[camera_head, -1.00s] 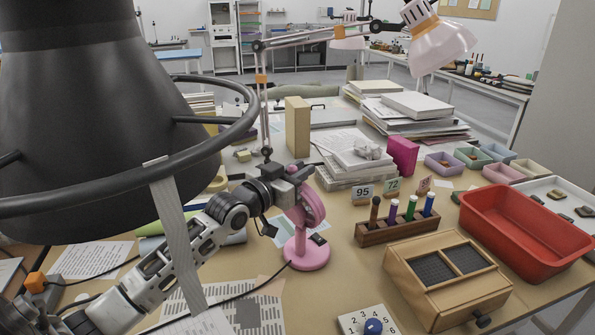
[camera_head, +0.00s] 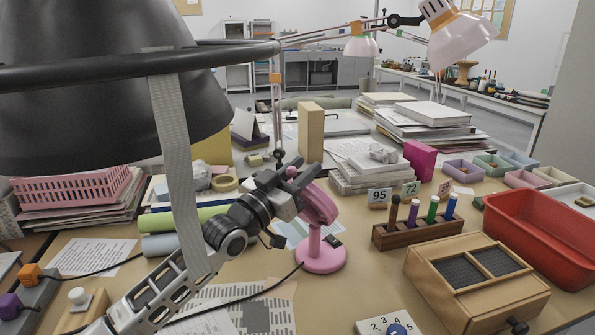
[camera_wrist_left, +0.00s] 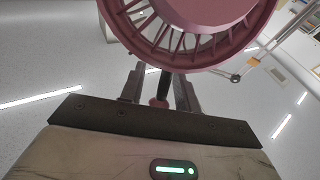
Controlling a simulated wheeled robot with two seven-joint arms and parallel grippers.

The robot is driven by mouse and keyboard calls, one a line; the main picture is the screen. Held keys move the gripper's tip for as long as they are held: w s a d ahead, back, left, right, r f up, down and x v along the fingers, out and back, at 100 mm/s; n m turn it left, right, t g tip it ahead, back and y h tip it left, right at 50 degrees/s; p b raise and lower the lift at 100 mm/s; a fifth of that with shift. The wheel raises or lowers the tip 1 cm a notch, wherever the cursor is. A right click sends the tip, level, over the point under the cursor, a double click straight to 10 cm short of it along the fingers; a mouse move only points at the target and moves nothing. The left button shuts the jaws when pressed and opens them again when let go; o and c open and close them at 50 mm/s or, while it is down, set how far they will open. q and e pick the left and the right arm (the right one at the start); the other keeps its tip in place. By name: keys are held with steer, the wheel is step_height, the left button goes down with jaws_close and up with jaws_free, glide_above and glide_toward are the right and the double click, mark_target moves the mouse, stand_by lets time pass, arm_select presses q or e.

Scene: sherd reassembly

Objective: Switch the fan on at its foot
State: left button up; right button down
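The pink fan stands upright on the table, its round foot (camera_head: 320,257) flat on the top and its head (camera_head: 319,203) above. A small dark piece (camera_head: 333,241) sits at the foot's right edge; I cannot tell its setting. My left gripper (camera_head: 287,182) is beside the upper left of the fan head, well above the foot. In the left wrist view the fan's pink grille (camera_wrist_left: 190,45) fills the top. The fingers (camera_wrist_left: 160,92) stand apart there, with a dark stem and pink knob between them; contact is unclear. My right gripper is out of view.
A large dark hood (camera_head: 90,90) with a ring and grey strap (camera_head: 180,150) covers the left. A marker rack (camera_head: 415,232), wooden box (camera_head: 475,285) and red tub (camera_head: 540,240) stand right of the fan. A black cable (camera_head: 240,295) runs left from the foot.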

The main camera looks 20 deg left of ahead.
arm_select(q)
steer(key=shift+s+a, duration=0.1)
steer(key=b+v, duration=0.1)
steer(key=v, duration=1.4)
steer(key=shift+s+a, duration=0.15)
steer(key=shift+s, duration=0.2)
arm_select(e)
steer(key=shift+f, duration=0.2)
arm_select(q)
steer(key=shift+f, duration=0.1)
